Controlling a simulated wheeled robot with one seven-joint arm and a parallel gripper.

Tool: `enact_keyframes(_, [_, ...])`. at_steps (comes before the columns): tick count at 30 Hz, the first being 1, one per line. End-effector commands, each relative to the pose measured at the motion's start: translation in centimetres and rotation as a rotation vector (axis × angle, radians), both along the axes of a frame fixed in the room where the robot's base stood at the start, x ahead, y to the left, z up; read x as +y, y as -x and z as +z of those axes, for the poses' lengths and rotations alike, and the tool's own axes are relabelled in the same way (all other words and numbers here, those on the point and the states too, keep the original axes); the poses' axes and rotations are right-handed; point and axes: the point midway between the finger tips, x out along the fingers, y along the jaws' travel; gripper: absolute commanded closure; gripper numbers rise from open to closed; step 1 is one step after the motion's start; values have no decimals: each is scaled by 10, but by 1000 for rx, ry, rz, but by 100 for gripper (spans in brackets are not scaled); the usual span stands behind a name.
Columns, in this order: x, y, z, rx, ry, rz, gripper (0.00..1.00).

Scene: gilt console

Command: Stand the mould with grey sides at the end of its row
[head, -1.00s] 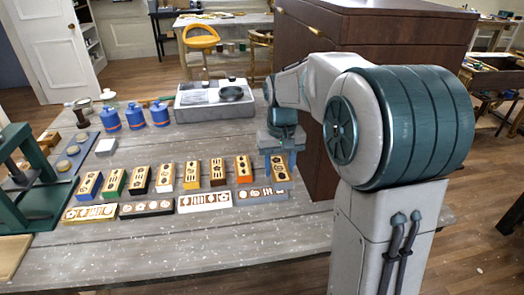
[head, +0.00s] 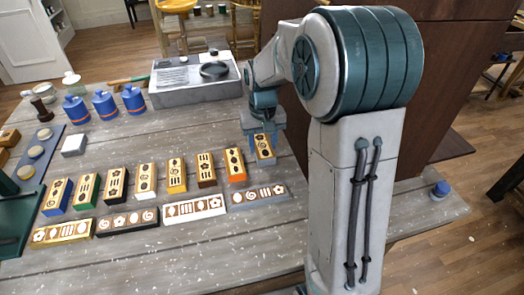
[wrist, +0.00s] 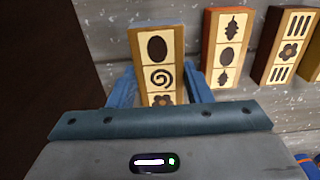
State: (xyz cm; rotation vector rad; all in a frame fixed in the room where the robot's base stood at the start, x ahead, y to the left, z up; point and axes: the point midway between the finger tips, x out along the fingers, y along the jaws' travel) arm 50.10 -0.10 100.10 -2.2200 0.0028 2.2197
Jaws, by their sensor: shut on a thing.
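My gripper (wrist: 160,88) is shut on a mould (wrist: 158,62) with a tan face carved with a dark oval and a spiral. The held mould also shows in the head view (head: 264,147), just right of the orange mould (head: 236,166) at the right end of the back row. In the wrist view a gap separates it from the orange mould (wrist: 226,50).
Several moulds stand in the back row, from blue (head: 56,197) to orange. Long carved blocks lie in front, including a grey one (head: 258,197) and a white one (head: 194,208).

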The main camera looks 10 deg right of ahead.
Motion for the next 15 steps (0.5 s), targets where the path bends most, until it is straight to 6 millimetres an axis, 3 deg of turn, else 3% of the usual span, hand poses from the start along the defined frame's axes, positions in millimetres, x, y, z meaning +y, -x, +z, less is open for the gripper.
enact_keyframes(7, [1, 1, -33, 3, 0, 3, 81])
enact_keyframes(15, [1, 0, -36, -1, 0, 3, 81])
